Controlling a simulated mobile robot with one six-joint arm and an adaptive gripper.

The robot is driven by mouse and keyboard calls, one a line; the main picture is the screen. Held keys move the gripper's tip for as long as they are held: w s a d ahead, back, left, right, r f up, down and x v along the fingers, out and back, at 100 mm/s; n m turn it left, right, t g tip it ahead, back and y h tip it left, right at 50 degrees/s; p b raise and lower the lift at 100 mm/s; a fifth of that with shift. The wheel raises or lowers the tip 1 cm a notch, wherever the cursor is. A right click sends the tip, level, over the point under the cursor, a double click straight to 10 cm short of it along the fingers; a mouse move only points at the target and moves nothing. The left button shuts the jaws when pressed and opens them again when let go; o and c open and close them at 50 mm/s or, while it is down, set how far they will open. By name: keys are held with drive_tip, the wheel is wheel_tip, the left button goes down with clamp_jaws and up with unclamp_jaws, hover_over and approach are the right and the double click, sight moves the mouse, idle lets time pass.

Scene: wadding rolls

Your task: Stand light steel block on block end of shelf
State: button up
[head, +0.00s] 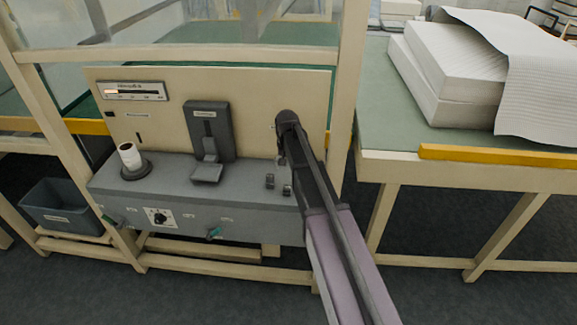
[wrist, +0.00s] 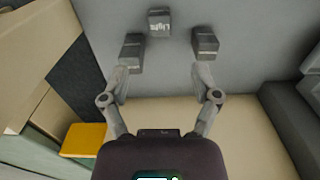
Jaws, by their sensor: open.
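A small dark grey block marked "Light" (wrist: 159,22) rests on the grey shelf (wrist: 255,55) in the wrist view. My gripper (wrist: 168,46) is open over the shelf. Its two fingertips stand apart, and the block lies a little beyond them, roughly midway between. No finger visibly touches it. I cannot tell there which is the light one.
A white roll (head: 130,156) stands on a round base at the shelf's left. A dark upright device (head: 209,140) stands mid-shelf before the beige back panel (head: 257,110). Right, a table (head: 385,130) holds white slabs. A grey bin (head: 65,207) sits low left.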

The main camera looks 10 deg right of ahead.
drive_tip(key=shift+r, duration=0.2)
idle(0.6)
drive_tip(key=s+n, duration=0.3)
drive_tip(key=s, duration=2.2)
drive_tip(key=shift+a+n, duration=0.2)
drive_tip(key=shift+n, duration=0.1)
